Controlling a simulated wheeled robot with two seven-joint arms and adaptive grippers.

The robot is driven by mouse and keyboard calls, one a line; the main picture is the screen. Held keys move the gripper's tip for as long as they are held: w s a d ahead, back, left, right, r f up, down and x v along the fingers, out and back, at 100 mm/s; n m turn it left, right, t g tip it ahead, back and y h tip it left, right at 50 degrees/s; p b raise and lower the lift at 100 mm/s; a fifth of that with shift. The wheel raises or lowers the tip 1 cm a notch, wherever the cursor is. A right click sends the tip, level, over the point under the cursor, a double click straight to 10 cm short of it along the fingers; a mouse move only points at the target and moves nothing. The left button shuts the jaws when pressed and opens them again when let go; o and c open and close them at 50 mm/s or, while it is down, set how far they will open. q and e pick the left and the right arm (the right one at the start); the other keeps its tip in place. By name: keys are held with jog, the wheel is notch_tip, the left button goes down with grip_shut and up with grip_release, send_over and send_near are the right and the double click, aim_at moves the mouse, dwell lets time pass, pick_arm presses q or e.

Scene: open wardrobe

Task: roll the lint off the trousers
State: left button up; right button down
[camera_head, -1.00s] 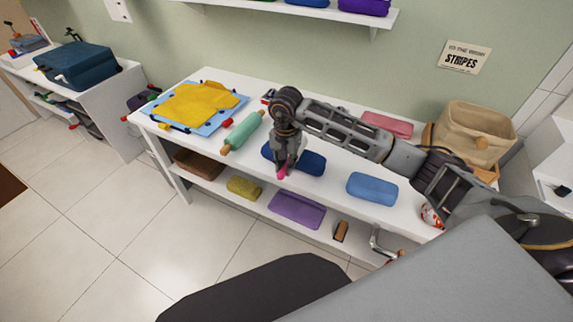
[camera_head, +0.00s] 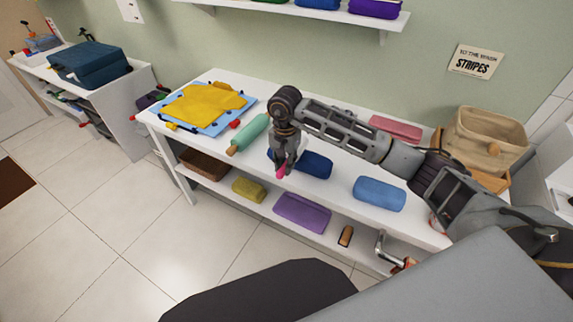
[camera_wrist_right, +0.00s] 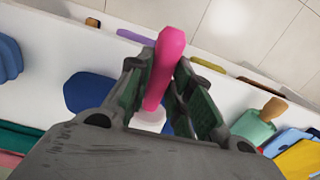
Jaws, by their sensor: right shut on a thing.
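The yellow trousers (camera_head: 205,103) lie spread on a blue dotted board (camera_head: 247,103) at the left end of the white table. My right gripper (camera_head: 283,165) is over the table's middle, to the right of the trousers and apart from them. It is shut on a pink handle (camera_head: 281,172), seemingly the lint roller's. In the right wrist view the pink handle (camera_wrist_right: 165,60) stands between the fingers, with a whitish part (camera_wrist_right: 148,120) below it, mostly hidden. The trousers' yellow edge (camera_wrist_right: 302,160) shows at lower right there. My left gripper is not in view.
A teal rolling pin (camera_head: 251,132) lies between my right gripper and the trousers. Dark blue (camera_head: 315,164) and light blue (camera_head: 379,193) rolls lie on the tabletop. A beige basket (camera_head: 490,138) stands at the right end. A lower shelf holds a purple roll (camera_head: 302,211).

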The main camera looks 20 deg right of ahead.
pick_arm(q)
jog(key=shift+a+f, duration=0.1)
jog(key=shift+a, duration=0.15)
pick_arm(e)
jog(key=shift+w+a+f, duration=0.1)
jog(key=shift+a, duration=0.1)
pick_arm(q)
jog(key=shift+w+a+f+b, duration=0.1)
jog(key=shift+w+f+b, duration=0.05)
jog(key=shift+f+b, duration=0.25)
pick_arm(e)
jog(key=shift+w+a, duration=0.75)
jog(key=shift+w, duration=0.1)
pick_arm(q)
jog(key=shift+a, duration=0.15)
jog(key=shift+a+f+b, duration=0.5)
jog(key=shift+b, duration=0.1)
pick_arm(e)
jog(key=shift+w+a, duration=0.85)
jog(key=shift+w+a, duration=0.1)
jog(key=shift+a, duration=0.05)
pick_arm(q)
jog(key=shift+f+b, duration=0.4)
pick_arm(e)
jog(key=shift+w+a, duration=0.7)
jog(key=shift+w, duration=0.1)
